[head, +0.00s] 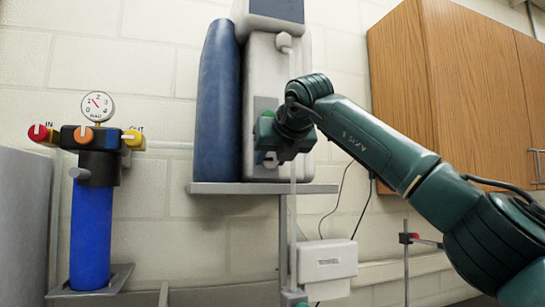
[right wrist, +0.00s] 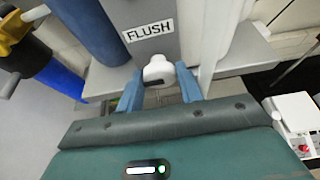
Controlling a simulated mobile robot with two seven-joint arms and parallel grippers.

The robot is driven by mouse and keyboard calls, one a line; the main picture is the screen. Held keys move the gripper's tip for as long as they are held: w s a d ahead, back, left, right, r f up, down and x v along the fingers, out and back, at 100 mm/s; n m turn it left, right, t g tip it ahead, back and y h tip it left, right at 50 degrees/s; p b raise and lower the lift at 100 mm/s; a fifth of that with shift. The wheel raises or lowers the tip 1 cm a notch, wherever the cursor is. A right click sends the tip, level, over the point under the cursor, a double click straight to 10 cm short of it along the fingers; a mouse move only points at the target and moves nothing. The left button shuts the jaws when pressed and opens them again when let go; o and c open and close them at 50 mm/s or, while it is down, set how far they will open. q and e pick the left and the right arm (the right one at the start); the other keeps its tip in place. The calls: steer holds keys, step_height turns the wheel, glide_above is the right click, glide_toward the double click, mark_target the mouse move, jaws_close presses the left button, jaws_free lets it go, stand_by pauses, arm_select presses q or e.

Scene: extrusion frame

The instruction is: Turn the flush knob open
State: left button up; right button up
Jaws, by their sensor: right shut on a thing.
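The flush knob (right wrist: 157,71) is a small white knob under a grey plate lettered FLUSH (right wrist: 148,31) in the right wrist view. My right gripper (right wrist: 160,86) has its two blue fingers on either side of the knob and is shut on it. In the head view my right gripper (head: 281,141) is at the front of the white wall unit (head: 267,85), and it hides most of the knob and plate. My left gripper is in neither view.
A blue cylinder (head: 217,100) stands beside the unit on a grey shelf (head: 215,188). A thin white vertical pipe (head: 293,215) runs close by. A blue filter (head: 90,235) with coloured knobs and a gauge (head: 97,106) is at left. A wooden cabinet (head: 405,85) hangs at right.

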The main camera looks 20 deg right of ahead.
stand_by(0.5)
steer(key=o, duration=1)
steer(key=shift+s+r+b, duration=0.15)
steer(key=shift+s+b, duration=0.2)
steer(key=shift+s, duration=0.15)
arm_select(q)
steer(key=b, duration=0.1)
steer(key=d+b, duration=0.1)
steer(key=b, duration=0.1)
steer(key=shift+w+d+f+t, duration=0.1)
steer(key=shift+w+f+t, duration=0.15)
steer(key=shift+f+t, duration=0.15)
arm_select(e)
steer(key=v, duration=1.2)
steer(key=shift+r, duration=0.15)
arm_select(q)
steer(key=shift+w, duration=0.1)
